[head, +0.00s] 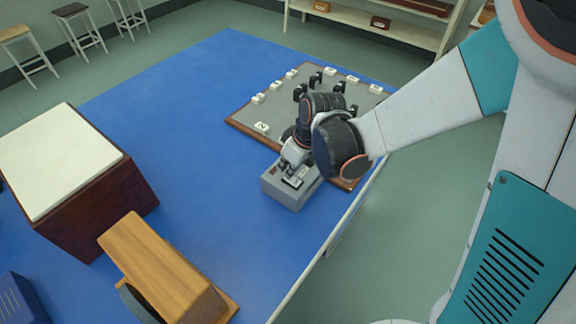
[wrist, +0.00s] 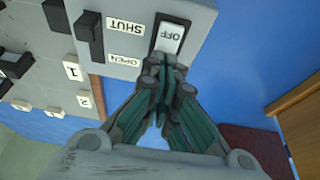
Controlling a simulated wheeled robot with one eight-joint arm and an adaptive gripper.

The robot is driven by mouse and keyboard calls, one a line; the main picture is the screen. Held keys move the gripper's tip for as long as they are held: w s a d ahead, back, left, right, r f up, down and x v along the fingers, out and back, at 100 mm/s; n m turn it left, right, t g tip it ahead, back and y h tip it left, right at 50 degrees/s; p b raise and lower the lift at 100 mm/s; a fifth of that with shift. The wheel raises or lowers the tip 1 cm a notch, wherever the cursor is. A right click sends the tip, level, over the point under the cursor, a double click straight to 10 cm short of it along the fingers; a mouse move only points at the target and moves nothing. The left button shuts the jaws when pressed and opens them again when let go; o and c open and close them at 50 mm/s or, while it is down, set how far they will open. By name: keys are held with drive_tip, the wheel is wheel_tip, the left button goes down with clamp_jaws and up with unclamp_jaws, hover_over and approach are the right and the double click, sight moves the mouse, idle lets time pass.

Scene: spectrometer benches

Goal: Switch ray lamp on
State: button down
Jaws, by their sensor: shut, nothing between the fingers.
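A grey box (head: 284,191), apparently the ray lamp, stands on the blue bench top. In the wrist view its grey top (wrist: 127,68) bears a pale rocker switch (wrist: 170,38) in a dark frame. The switch face reads OFF, upside down in the picture. Left of it is a black lever (wrist: 90,37) beside labels reading SHUT and OPEN. My gripper (wrist: 168,66) is shut and empty, with its fingertips at the near end of the rocker; I cannot tell whether they touch it. In the head view my gripper (head: 291,173) is over the box and partly hides its top.
A grey wood-framed board (head: 252,115) with numbered white tags and black uprights lies just behind the box. A white-topped dark wooden box (head: 58,160) and a wooden block (head: 160,265) stand at left. Blue bench top (head: 180,110) between them is clear.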

drive_tip(key=shift+w+a+f+g+h+b, duration=0.15)
drive_tip(key=shift+a+f+g+h, duration=0.1)
drive_tip(key=shift+f+g+h, duration=0.15)
drive_tip(key=shift+w+a+f+g+h+b, duration=0.1)
drive_tip(key=shift+a+f+g+h+b, duration=0.15)
drive_tip(key=shift+h, duration=0.25)
drive_tip(key=shift+s+d, duration=0.25)
drive_tip(key=shift+s+d+r, duration=0.15)
drive_tip(key=shift+s+d, duration=0.1)
drive_tip(key=shift+d, duration=0.15)
drive_tip(key=r+p, duration=0.2)
drive_tip(key=r, duration=0.1)
drive_tip(key=r+p, duration=0.1)
drive_tip(key=shift+w+a+r, duration=0.15)
drive_tip(key=shift+w+a, duration=0.05)
drive_tip(key=shift+a, duration=0.05)
wheel_tip(320, 180, up, 9)
drive_tip(key=s+d+p, duration=0.2)
drive_tip(key=p, duration=0.5)
drive_tip(key=n+b, duration=0.7)
drive_tip(key=n, duration=1.1)
approach(296, 182)
drive_tip(key=a+f, duration=0.1)
drive_tip(key=f, duration=0.1)
drive_tip(key=w+a+f, duration=0.1)
drive_tip(key=f, duration=0.1)
drive_tip(key=a+f, duration=0.1)
drive_tip(key=f, duration=0.1)
drive_tip(key=shift+w+a+f, duration=0.2)
drive_tip(key=shift+w+a, duration=0.05)
